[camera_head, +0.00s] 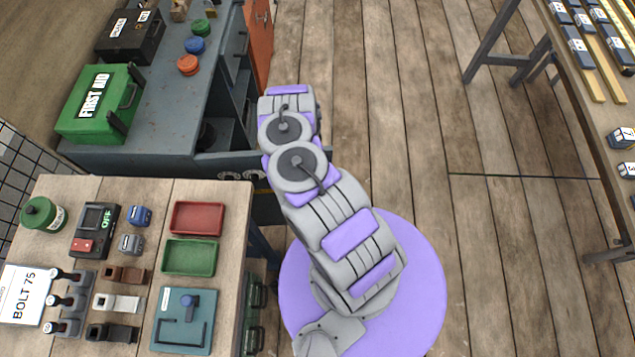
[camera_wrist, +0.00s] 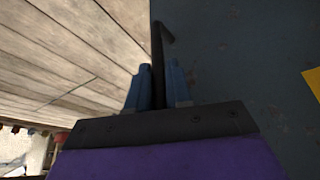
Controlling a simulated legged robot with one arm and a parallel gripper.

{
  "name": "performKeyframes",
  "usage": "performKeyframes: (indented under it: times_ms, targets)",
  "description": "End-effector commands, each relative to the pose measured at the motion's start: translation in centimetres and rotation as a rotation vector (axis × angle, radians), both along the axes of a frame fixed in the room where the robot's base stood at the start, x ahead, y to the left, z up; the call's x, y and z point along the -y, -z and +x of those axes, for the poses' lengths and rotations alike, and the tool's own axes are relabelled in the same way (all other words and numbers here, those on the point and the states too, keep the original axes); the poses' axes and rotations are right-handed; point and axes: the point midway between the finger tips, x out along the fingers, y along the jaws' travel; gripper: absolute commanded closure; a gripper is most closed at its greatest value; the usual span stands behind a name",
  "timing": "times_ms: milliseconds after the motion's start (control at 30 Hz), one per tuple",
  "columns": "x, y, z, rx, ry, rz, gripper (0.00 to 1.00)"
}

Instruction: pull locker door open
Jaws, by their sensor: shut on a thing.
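In the wrist view my gripper (camera_wrist: 159,92) has its two blue fingers closed on a thin dark bar handle (camera_wrist: 158,45). The handle's far end bends to the right. A dark blue-grey panel (camera_wrist: 235,60), which looks like the locker door, fills the right side of that view, with a yellow patch (camera_wrist: 313,80) at its edge. In the head view my arm reaches up toward the blue-grey cabinet, and its links hide my gripper and the handle. How far the door stands open cannot be told.
A grey workbench (camera_head: 165,90) holds a green first aid box (camera_head: 98,105). A wooden table (camera_head: 232,215) with trays and tools stands at lower left. An orange panel (camera_head: 259,45) is at the cabinet's far end. Wooden floor (camera_head: 400,120) is clear to the right, before another bench (camera_head: 590,120).

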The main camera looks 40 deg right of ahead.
Motion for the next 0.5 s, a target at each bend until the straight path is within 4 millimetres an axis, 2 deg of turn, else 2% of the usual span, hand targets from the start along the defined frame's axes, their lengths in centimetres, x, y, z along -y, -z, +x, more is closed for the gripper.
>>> performKeyframes:
  times_ms: [433, 467, 500]
  targets:
    - [-0.27, -0.03, 0.10, 0.003, -0.010, 0.001, 1.00]
    - [-0.26, -0.03, 0.09, 0.003, -0.010, 0.001, 0.79]
    - [-0.27, -0.03, 0.08, 0.003, -0.010, 0.001, 0.75]
